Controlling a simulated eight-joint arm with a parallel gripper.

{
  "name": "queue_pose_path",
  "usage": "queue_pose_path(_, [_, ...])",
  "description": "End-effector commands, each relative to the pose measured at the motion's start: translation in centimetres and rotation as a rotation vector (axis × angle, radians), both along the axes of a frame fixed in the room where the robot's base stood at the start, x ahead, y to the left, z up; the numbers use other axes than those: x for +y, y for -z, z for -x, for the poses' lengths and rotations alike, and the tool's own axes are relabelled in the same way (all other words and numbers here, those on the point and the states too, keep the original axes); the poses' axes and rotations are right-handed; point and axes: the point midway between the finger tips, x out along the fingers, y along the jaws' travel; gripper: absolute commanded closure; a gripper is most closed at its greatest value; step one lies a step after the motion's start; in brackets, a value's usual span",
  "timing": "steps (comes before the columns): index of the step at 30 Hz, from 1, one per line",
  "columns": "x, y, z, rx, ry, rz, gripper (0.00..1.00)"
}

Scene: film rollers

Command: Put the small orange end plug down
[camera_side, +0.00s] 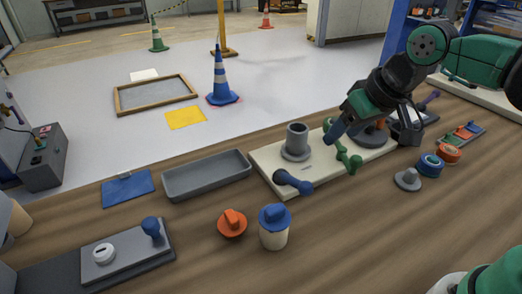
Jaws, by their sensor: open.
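My gripper (374,128) is open above the right part of a cream board (268,163), with its two fingers spread apart. A small orange piece (379,122), which looks like the small orange end plug, shows between the fingers, above a dark round base (368,138) on the board. The gripper partly hides it, so I cannot tell whether it is seated or touching a finger. A larger orange knobbed cap (232,224) lies on the wooden bench (330,240) in front.
The board carries a grey hollow cylinder (297,139), a blue handle (292,182) and a green handle (342,150). A grey tray (205,175) lies left. A blue-lidded cup (274,232), grey cone (408,180) and tape rolls (430,166) stand nearby.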

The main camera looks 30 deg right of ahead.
Motion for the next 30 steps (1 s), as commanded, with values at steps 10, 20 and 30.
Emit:
queue_pose_path(10, [-3.3,2.6,2.8,-0.154,0.016,0.062,0.16])
queue_pose_path(20, [-3.2,2.6,2.7,-0.154,0.015,0.062,0.16])
queue_pose_path(30, [-3.2,-0.3,2.8,-0.153,0.016,0.061,0.16])
